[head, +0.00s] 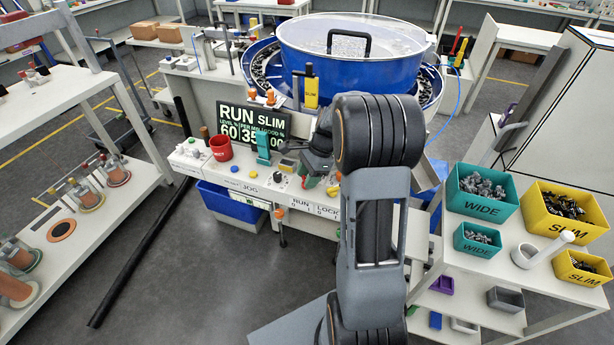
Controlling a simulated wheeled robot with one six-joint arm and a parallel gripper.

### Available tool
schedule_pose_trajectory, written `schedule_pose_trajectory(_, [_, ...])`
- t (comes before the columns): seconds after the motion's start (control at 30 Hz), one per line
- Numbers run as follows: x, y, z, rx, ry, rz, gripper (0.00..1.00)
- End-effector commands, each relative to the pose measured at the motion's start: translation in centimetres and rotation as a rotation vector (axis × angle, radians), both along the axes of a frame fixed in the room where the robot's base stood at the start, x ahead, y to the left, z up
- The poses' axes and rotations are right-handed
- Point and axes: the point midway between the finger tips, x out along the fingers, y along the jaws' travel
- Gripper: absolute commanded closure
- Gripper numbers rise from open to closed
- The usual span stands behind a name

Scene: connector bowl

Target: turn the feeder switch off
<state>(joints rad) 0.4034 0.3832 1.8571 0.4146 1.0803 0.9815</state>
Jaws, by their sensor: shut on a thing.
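The control panel (240,181) is a pale ledge in front of the blue bowl feeder. Its front edge carries a JOG label and two switch labels, RUN 0 1 and LOCK 0 1. The display (254,124) behind the panel reads RUN and SLIM, with numbers below.
A red cup (220,148) and small coloured buttons are on the panel left of my gripper. The blue bowl (350,62) rises behind. Green WIDE bins (483,212) and yellow SLIM bins (562,233) stand on the right table. A spool shelf (62,140) is left.

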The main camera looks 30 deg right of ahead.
Motion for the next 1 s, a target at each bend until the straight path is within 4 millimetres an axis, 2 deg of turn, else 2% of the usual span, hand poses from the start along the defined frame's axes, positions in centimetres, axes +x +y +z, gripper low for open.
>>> schedule_pose_trajectory(0.37, [0.05, 0.01, 0.13, 0.006, 0.005, 0.104, 0.79])
schedule_pose_trajectory(1.0, [0.40, 0.08, 0.15, 0.005, 0.004, 0.688, 0.79])
